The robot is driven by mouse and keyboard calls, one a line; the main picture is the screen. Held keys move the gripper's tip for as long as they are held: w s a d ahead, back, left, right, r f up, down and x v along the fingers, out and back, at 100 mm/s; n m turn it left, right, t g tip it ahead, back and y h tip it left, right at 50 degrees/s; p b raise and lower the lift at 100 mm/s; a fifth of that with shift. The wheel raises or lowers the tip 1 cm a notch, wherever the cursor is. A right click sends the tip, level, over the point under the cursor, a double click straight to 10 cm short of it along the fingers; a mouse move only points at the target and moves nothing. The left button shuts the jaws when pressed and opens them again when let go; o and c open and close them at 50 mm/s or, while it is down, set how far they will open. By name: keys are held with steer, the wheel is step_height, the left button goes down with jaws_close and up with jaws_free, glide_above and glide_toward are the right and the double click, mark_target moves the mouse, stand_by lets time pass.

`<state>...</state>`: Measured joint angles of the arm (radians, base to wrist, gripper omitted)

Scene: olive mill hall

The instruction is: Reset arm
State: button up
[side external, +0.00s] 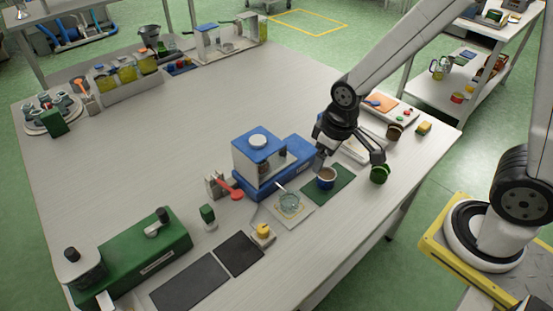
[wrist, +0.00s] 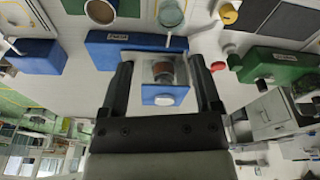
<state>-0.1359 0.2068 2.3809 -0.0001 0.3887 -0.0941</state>
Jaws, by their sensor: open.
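My gripper (side external: 348,161) is open and empty above the right part of the table, its fingers spread and pointing down. In the wrist view the open fingers of my gripper (wrist: 160,66) flank a clear box with a blue lid (wrist: 160,89) and a white knob. The same blue-topped machine (side external: 259,150) stands left of the gripper in the side view.
A glass bowl (side external: 289,203) sits on a pale tile. A green machine (side external: 135,258) and dark mats (side external: 190,284) lie at the front left. A brown cup (side external: 394,131) and yellow sponge (side external: 424,128) stand at the right edge. The table's middle left (side external: 150,150) is clear.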

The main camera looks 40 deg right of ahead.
steer(key=s+d+r+m, duration=0.2)
steer(key=s+d, duration=0.2)
steer(key=shift+s+d+m+t, duration=0.2)
steer(key=shift+m+t, duration=0.1)
steer(key=shift+t, duration=0.1)
